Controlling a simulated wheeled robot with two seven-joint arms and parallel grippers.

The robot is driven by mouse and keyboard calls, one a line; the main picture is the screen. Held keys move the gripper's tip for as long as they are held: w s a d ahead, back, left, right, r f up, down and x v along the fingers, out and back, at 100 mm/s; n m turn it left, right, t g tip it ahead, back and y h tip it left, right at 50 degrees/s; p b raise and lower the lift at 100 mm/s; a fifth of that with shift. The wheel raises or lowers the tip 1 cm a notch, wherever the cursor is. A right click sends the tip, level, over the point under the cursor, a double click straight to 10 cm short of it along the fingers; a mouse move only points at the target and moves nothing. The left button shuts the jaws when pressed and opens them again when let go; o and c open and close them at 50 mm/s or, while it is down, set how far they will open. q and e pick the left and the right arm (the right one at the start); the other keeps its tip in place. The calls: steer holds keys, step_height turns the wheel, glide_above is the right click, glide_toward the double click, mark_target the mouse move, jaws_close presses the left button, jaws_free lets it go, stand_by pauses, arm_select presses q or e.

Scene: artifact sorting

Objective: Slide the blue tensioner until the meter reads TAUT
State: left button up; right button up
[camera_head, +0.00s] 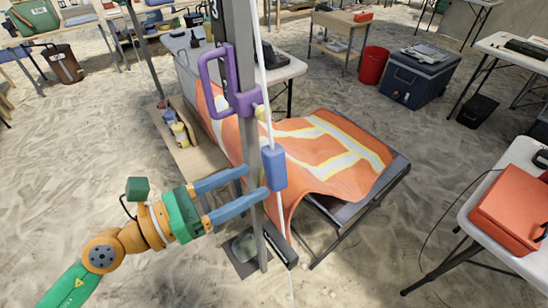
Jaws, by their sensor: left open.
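The blue tensioner (274,168) is a small rounded block on a white cord (262,85) that runs down beside a grey upright post (246,150). My left gripper (256,184) comes in from the left with two blue fingers spread apart, one above the other. Its fingertips are close to the post and the tensioner's left side. I cannot tell whether they touch either. Nothing shows between the fingers except part of the post. No meter reading can be made out. My right gripper is not in view.
A purple handle bracket (232,82) is fixed on the post above the tensioner. An orange and yellow-striped cloth (335,150) drapes over a low stand behind. A wooden tray (180,150) lies left of the post. Tables stand at right.

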mark_target(266, 171)
arm_select(q)
steer(key=p+x, duration=0.3)
steer(key=x, duration=0.3)
steer(key=shift+w+r, duration=0.1)
steer(key=shift+w, duration=0.15)
steer(key=shift+d, duration=0.25)
steer(key=shift+a, duration=0.1)
steer(key=shift+c, duration=0.8)
jaws_close()
